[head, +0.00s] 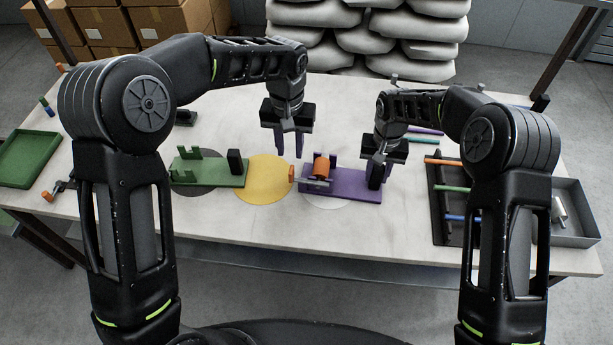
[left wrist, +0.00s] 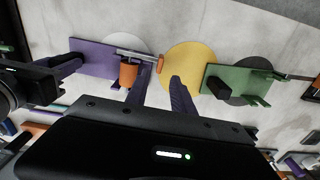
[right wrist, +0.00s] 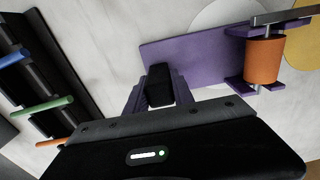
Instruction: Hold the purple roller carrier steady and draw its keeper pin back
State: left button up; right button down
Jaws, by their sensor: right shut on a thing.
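The purple roller carrier (head: 345,187) lies on the table right of the yellow disc, with an orange roller (head: 321,168) between its uprights. The keeper pin (head: 312,182) is a grey rod with an orange knob (head: 291,173) that sticks out past the carrier's left end; it also shows in the left wrist view (left wrist: 136,54). My right gripper (head: 377,170) is shut on the black block (right wrist: 160,86) at the carrier's right end. My left gripper (head: 289,152) is open and empty above the knob, its fingers apart in the left wrist view (left wrist: 158,97).
A green carrier (head: 215,174) with a black block stands left of the yellow disc (head: 262,186). A dark rack (head: 452,222) with coloured rods and a grey tray (head: 577,230) are at the right. A green tray (head: 25,160) is at the far left. The table front is clear.

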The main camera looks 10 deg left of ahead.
aim_at(291, 169)
pick_arm(q)
jog(key=shift+f, duration=4.45)
jog(key=shift+c, duration=0.2)
grip_shut()
jog(key=shift+a, duration=0.2)
jog(key=shift+w+a, duration=0.15)
jog(key=shift+a, duration=2.1)
pick_arm(e)
jog(key=shift+d, duration=0.1)
pick_arm(q)
jog(key=shift+c, duration=1.9)
grip_release()
jog(key=shift+a, duration=0.1)
jog(key=o, duration=0.5)
